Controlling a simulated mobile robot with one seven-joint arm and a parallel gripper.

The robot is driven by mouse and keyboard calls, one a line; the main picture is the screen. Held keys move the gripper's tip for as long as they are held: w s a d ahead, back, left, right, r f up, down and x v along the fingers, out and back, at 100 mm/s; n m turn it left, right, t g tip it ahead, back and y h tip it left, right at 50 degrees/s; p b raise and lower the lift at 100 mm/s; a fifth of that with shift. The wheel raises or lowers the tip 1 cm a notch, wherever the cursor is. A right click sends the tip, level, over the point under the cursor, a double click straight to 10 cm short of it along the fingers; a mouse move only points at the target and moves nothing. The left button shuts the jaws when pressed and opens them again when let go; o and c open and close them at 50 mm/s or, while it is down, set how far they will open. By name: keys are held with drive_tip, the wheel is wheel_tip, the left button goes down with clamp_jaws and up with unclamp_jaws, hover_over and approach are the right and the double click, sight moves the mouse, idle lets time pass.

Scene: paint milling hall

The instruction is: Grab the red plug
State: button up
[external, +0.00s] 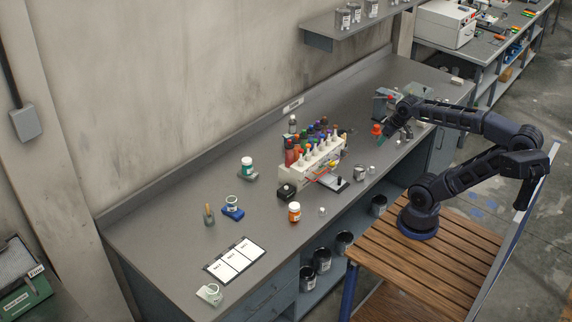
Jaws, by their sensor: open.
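A small red-orange piece (377,129), which looks like the red plug, is on the grey workbench toward its far right end. My gripper (384,138) is at the end of my arm, low over the bench and just to the right of the red piece. It is open, and nothing shows held in it. The fingers are small and dark here, so I cannot tell whether they touch the red piece or how far above the bench they are.
A white rack (318,166) with several coloured bottles stands mid-bench. An orange jar (294,212) and a small metal can (360,173) stand nearer the front edge. A grey device (384,101) stands behind my gripper. The front left has a sheet of white cards (235,260).

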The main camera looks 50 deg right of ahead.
drive_tip(key=shift+c, duration=0.4)
drive_tip(key=n+g+h, duration=0.5)
drive_tip(key=n+h, duration=1.1)
drive_tip(key=n, duration=0.2)
hover_over(378, 126)
drive_tip(key=a, duration=0.3)
wheel_tip(378, 126, down, 21)
drive_tip(key=shift+w+a+f, duration=0.1)
drive_tip(key=shift+w+f, duration=0.1)
drive_tip(key=shift+f, duration=1.65)
drive_tip(key=shift+w+f, duration=0.2)
drive_tip(key=shift+f, duration=1.6)
drive_tip(key=d, duration=0.5)
drive_tip(key=shift+f, duration=0.25)
drive_tip(key=c, duration=1.1)
drive_tip(key=shift+c, duration=0.2)
drive_tip(key=shift+r, duration=0.15)
